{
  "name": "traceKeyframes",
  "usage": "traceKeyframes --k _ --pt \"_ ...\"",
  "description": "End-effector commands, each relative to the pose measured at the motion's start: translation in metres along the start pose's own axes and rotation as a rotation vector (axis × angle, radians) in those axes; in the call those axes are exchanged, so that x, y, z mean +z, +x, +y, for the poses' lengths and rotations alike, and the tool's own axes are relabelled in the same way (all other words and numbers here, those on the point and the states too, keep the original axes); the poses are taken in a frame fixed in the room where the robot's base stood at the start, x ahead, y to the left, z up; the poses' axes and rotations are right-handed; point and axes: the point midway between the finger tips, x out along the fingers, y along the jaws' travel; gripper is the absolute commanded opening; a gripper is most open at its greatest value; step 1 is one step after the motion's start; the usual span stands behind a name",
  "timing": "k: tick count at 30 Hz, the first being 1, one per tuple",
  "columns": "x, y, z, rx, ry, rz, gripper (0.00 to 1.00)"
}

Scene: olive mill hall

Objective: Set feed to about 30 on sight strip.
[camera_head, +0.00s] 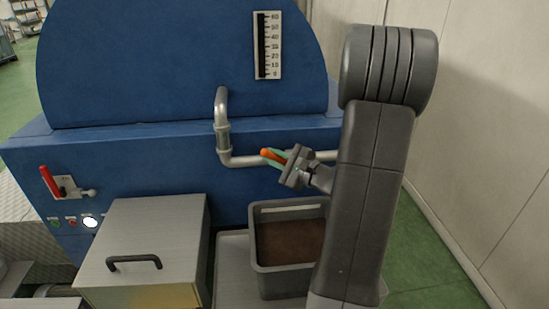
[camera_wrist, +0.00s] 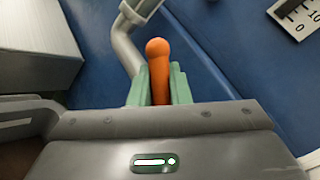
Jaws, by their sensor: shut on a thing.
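The sight strip (camera_head: 275,45) is a white plate with a scale from 0 to 60 on the blue machine's (camera_head: 150,60) rounded face. A dark column runs up its left side; I cannot read its level surely. The strip's lower corner shows at the top right of the wrist view (camera_wrist: 296,17). My gripper (camera_head: 279,156) has green pads and is shut on an orange handle (camera_wrist: 158,62), whose rounded end sticks out past the pads. The handle sits beside the bent grey pipe (camera_head: 222,110). The handle's base is hidden by my gripper.
A red lever (camera_head: 49,181) and several buttons, one lit white (camera_head: 90,222), are at the left. A metal box (camera_head: 150,225) with a dark handle stands in front. A grey bin (camera_head: 262,280) with brown contents is below my gripper. A pale wall (camera_head: 460,120) rises at the right.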

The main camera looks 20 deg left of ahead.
Motion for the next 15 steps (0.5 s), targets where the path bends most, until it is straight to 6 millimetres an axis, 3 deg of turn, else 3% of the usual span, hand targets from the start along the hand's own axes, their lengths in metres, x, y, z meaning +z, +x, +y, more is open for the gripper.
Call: traceKeyframes --k 13,14,15 --pt "-0.0013 0.0018 0.0041 0.029 -0.041 0.028 0.0" --pt "-0.0013 0.0018 0.004 0.029 -0.041 0.028 0.22" --pt "-0.0013 0.0018 0.004 0.029 -0.041 0.028 0.3"
